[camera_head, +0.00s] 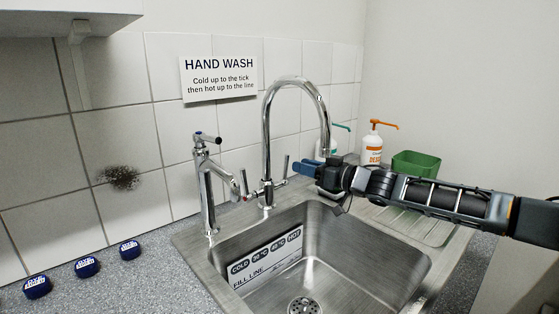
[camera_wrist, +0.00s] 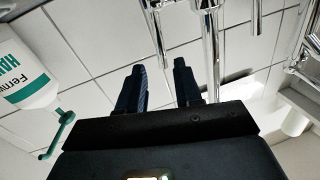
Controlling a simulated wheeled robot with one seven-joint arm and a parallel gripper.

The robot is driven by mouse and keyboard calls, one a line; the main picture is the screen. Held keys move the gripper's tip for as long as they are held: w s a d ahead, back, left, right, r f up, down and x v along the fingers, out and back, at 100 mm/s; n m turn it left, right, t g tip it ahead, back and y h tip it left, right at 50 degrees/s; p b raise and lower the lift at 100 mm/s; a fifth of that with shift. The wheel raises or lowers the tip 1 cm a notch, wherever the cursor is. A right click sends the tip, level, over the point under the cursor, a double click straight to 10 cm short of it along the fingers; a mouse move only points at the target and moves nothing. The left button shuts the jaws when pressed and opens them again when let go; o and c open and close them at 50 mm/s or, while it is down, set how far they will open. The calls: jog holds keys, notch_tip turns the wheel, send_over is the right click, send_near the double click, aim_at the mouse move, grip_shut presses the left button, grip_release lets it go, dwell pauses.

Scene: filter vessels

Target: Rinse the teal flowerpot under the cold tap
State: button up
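I see no teal flowerpot in either view. A tall chrome swan-neck tap (camera_head: 267,140) stands behind the sink, with a red-marked lever (camera_head: 244,184) on its left and a plain lever (camera_head: 286,167) on its right. A second, shorter chrome tap (camera_head: 205,190) stands to its left. My gripper (camera_head: 300,168) is just right of the plain lever, fingers towards it. In the wrist view my gripper (camera_wrist: 160,70) has its two fingers apart and nothing held between them. Chrome tap parts (camera_wrist: 209,50) show beyond the fingers. I cannot tell whether a finger touches the lever.
The steel sink (camera_head: 350,235) has a temperature and fill-line label (camera_head: 265,262). A green tub (camera_head: 415,163) and an orange-topped bottle (camera_head: 372,145) stand at the back right. A teal-pump bottle (camera_wrist: 28,75) is near my gripper. Several blue tubs (camera_head: 87,267) sit at left.

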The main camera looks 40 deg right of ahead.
aim_at(286, 162)
jog(key=x, duration=0.6)
jog(key=shift+w+a, duration=0.2)
jog(key=shift+w, duration=0.05)
grip_shut()
dwell(0.3)
